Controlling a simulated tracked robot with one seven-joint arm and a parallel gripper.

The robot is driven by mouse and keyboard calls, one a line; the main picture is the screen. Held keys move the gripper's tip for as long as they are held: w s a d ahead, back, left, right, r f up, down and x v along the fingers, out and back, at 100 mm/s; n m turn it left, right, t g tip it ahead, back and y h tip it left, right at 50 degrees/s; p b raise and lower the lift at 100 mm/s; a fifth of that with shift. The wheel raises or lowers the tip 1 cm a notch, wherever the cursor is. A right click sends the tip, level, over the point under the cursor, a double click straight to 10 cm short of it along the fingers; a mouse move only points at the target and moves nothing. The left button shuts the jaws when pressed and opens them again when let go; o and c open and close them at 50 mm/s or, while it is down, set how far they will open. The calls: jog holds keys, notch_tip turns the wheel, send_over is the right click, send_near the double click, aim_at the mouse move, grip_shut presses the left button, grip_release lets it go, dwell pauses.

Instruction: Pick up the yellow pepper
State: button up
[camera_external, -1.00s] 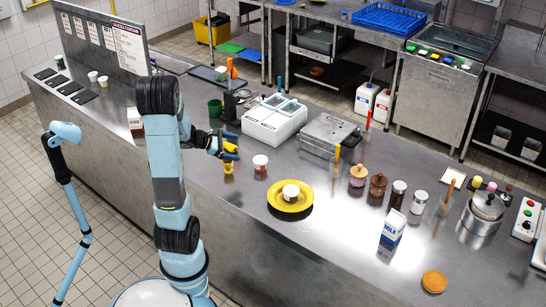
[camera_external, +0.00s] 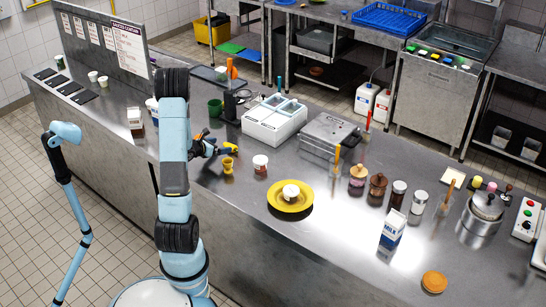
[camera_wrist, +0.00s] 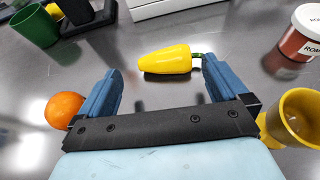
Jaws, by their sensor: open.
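The yellow pepper (camera_wrist: 166,60) lies on its side on the steel counter in the wrist view, its green stem pointing right. It lies just beyond the tips of my gripper (camera_wrist: 160,82), roughly across the gap between the two blue fingers. The fingers are wide apart with nothing between them. In the external view my gripper (camera_external: 221,151) is low over the counter, and the pepper (camera_external: 231,148) shows as a small yellow shape by its tips, partly hidden. I cannot tell whether the fingers touch it.
A yellow cup (camera_wrist: 296,116) is close on the right, with a red-brown lidded tub (camera_wrist: 297,40) beyond it. An orange (camera_wrist: 64,109) sits by the left finger. A green cup (camera_wrist: 36,28) is at the far left. A white container unit (camera_external: 274,121) stands behind the pepper.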

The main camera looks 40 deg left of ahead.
aim_at(228, 145)
jog(key=shift+d+x, duration=0.2)
jog(key=shift+x, duration=3.35)
jog(key=shift+c, duration=0.2)
jog(key=c, duration=0.8)
